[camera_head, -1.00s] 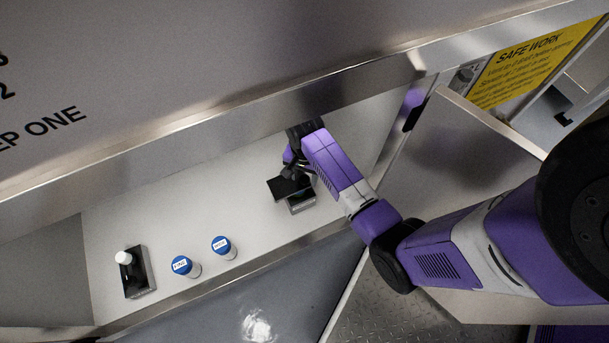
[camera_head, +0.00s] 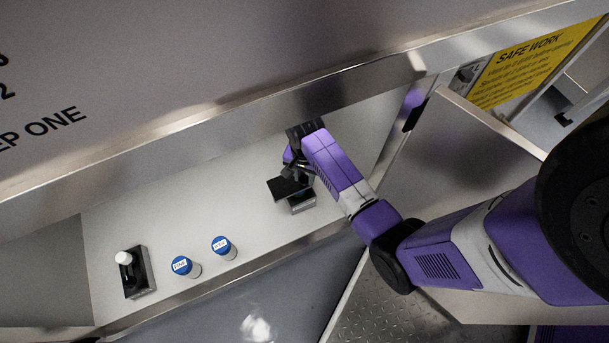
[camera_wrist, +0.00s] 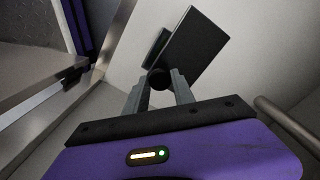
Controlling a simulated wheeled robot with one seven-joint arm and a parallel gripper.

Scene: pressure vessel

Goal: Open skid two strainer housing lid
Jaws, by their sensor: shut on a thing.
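A small grey box-like housing (camera_head: 302,205) stands at the right end of the pale surface in the head view. A dark flat lid (camera_head: 283,188) sits at its upper left, beneath my gripper (camera_head: 290,169). In the wrist view the lid (camera_wrist: 196,50) is a dark square panel seen at an angle, with a round black knob (camera_wrist: 158,79) at its near side. My gripper (camera_wrist: 158,88) is shut on this knob, one finger on each side. I cannot tell whether the lid touches the housing.
Two blue-capped containers (camera_head: 184,266) (camera_head: 223,248) stand to the left on the surface. A black block with a white knob (camera_head: 124,258) stands farther left. A metal ledge (camera_head: 230,117) runs close above my gripper. A side panel (camera_head: 470,150) stands to the right.

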